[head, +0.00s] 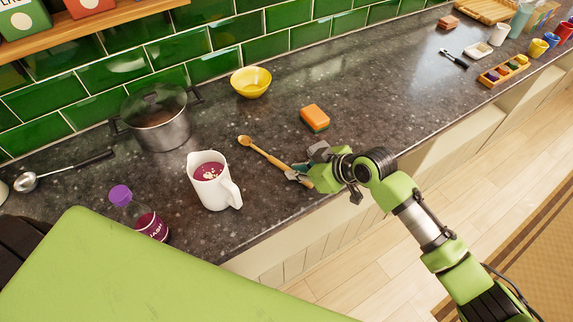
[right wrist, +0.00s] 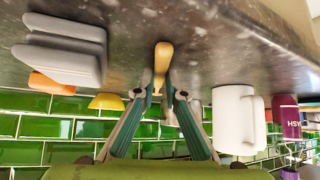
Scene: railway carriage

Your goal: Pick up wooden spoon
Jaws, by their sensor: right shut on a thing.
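The wooden spoon (head: 264,153) lies slantwise over the dark counter in the head view, its bowl end toward the back left. My right gripper (head: 300,174) is at its handle end, near the counter's front edge. In the right wrist view the spoon's handle (right wrist: 161,62) stands between the two fingertips of my right gripper (right wrist: 160,94), which are shut on it. I cannot tell whether the spoon touches the counter. My left gripper is not in view.
A white jug (head: 212,180) of purple liquid stands left of the spoon, with a purple-capped bottle (head: 138,213) beyond. An orange sponge (head: 315,117), yellow bowl (head: 250,82) and lidded pot (head: 158,120) stand behind.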

